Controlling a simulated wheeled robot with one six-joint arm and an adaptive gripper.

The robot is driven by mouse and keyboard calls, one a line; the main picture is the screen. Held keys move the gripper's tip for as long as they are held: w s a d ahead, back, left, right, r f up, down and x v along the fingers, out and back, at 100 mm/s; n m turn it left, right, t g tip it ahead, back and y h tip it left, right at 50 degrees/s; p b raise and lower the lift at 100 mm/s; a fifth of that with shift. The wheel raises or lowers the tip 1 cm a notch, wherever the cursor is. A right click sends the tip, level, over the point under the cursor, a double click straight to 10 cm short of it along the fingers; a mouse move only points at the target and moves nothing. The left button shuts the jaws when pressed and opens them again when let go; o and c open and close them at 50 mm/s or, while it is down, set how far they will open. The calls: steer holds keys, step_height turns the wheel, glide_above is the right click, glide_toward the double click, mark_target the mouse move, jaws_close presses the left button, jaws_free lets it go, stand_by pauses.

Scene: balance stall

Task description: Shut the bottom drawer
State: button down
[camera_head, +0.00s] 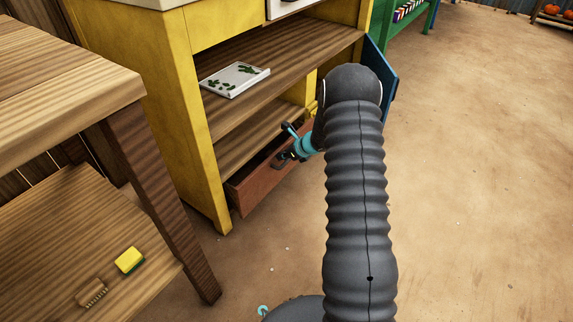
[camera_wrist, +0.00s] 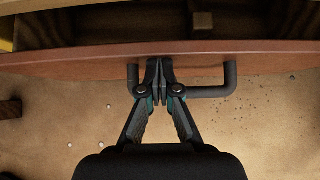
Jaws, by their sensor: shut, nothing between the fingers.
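The bottom drawer (camera_head: 258,178) is a reddish-brown drawer low in the yellow cabinet (camera_head: 190,100), and it stands pulled out. In the wrist view its front (camera_wrist: 60,60) runs across the picture, with the dark inside (camera_wrist: 110,25) showing behind it. A dark bar handle (camera_wrist: 212,92) sticks out from the front. My gripper (camera_head: 283,160) is at the drawer front, partly hidden by my arm. In the wrist view my gripper (camera_wrist: 159,64) is shut with nothing between its fingers. Its tips are at the front, inside the handle's span; contact is hard to tell.
A wooden table (camera_head: 70,75) stands at the left, with a sponge (camera_head: 129,260) and a brush (camera_head: 91,292) on its lower shelf. A white board (camera_head: 234,79) lies on the cabinet shelf. A blue door (camera_head: 378,85) hangs open. The floor at the right is clear.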

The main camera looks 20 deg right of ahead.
mark_target(274, 153)
steer(key=w+a, duration=0.2)
steer(key=shift+w, duration=0.35)
steer(key=shift+w+a+r, duration=0.1)
steer(key=shift+w+a, duration=0.1)
steer(key=shift+w, duration=0.15)
steer(key=shift+w+a+r, duration=0.1)
steer(key=shift+a, duration=0.1)
steer(key=shift+d, duration=0.1)
steer(key=shift+s+d, duration=0.1)
steer(key=shift+s, duration=0.1)
steer(key=s+d, duration=0.1)
steer(key=s+d+b, duration=0.1)
steer(key=s, duration=0.1)
steer(key=shift+s+d, duration=0.25)
steer(key=shift+d, duration=0.1)
steer(key=p+v, duration=0.1)
steer(key=v, duration=0.8)
steer(key=shift+s+d+p, duration=0.15)
steer(key=shift+s+p, duration=0.15)
steer(key=shift+p, duration=0.1)
steer(key=shift+r, duration=0.15)
